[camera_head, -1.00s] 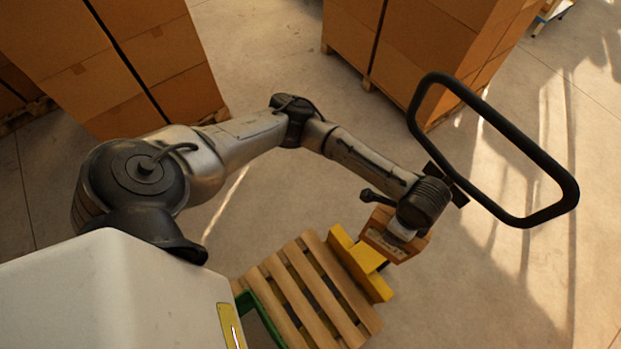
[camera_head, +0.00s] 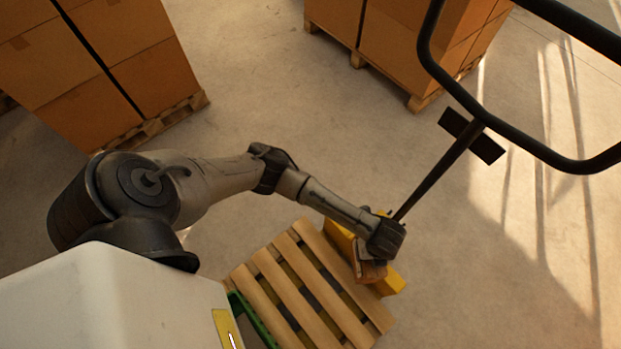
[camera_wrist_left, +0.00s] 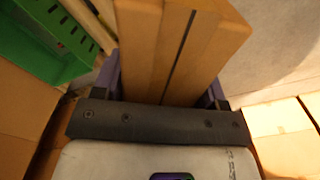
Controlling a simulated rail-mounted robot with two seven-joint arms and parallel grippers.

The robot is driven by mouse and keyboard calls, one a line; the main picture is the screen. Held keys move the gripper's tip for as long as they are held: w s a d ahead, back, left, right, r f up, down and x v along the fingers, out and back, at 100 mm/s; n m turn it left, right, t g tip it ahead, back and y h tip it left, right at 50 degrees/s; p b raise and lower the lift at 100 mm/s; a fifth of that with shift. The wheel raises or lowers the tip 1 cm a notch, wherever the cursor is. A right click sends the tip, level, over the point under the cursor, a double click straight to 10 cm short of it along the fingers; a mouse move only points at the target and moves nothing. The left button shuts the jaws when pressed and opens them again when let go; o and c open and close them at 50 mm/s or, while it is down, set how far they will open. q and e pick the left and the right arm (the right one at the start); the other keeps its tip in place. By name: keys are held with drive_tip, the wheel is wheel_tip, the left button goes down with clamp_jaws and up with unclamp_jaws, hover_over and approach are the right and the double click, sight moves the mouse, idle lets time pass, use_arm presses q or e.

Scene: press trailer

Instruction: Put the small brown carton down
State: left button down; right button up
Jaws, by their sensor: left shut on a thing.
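My left gripper (camera_head: 374,258) is shut on the small brown carton (camera_head: 370,271) in the head view, over the yellow part (camera_head: 388,283) at the right end of the wooden pallet (camera_head: 300,290). The wrist hides much of the carton. In the left wrist view the carton (camera_wrist_left: 180,45) sits between the two dark purple fingers of the gripper (camera_wrist_left: 163,84), with a dark line along its face. I cannot tell whether the carton touches anything beneath it. My right gripper is not in view.
A black loop handle (camera_head: 545,150) on a dark rod rises right of the wrist. Stacks of large cartons on pallets stand at the back left (camera_head: 120,60) and back right (camera_head: 400,40). A green slotted thing (camera_wrist_left: 50,40) shows in the left wrist view. Floor at right is clear.

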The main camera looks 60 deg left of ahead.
use_arm(q)
drive_tip(key=s+f+m+b, duration=0.1)
drive_tip(key=f+b, duration=0.1)
drive_tip(key=f, duration=0.3)
drive_tip(key=s+f+m+b, duration=0.1)
drive_tip(key=f+m+b, duration=0.1)
drive_tip(key=f, duration=0.3)
drive_tip(key=s+d+f+m+b, duration=0.1)
drive_tip(key=f+b, duration=0.3)
drive_tip(key=f, duration=0.2)
drive_tip(key=shift+s+d+m, duration=0.1)
drive_tip(key=shift+s+m, duration=0.2)
drive_tip(key=shift+m, duration=0.1)
wheel_tip(320, 180, down, 6)
drive_tip(key=s+m+b, duration=0.1)
drive_tip(key=m, duration=0.5)
drive_tip(key=shift+s+a+f+b, duration=0.15)
drive_tip(key=shift+s+a+b, duration=0.2)
drive_tip(key=shift+b, duration=0.05)
drive_tip(key=s+d+f+b, duration=0.2)
drive_tip(key=d+f+b, duration=0.8)
drive_tip(key=d+f, duration=0.1)
drive_tip(key=shift+s+d, duration=0.15)
drive_tip(key=shift+s, duration=0.2)
drive_tip(key=shift+w, duration=0.1)
